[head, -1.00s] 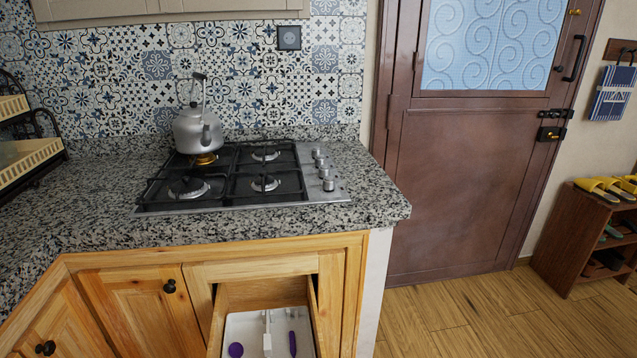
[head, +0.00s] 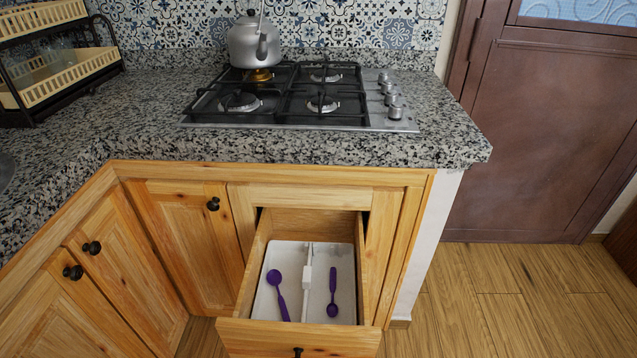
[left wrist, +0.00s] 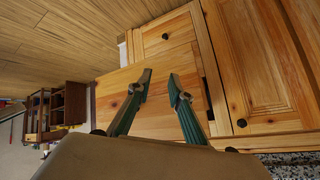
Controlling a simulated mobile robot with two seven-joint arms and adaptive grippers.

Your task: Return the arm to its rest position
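Neither of my arms shows in the head view. My left gripper (left wrist: 159,76) shows in the left wrist view, with two green fingers apart and nothing between them. Light wooden cabinet fronts (left wrist: 250,60) lie beyond the fingers. I cannot tell whether the fingers touch the wood. My right gripper is in neither view. In the head view the drawer (head: 298,336) under the hob is pulled out. It holds a white tray (head: 262,300) with a purple spoon (head: 279,290), another purple utensil (head: 332,292) and a white utensil (head: 307,285).
A gas hob (head: 300,98) with a grey kettle (head: 254,45) sits on the granite counter (head: 140,110). A dish rack (head: 60,75) stands at the left. The wooden floor (head: 510,300) on the right is clear up to the brown door (head: 550,140). A shelf unit (left wrist: 65,105) shows in the left wrist view.

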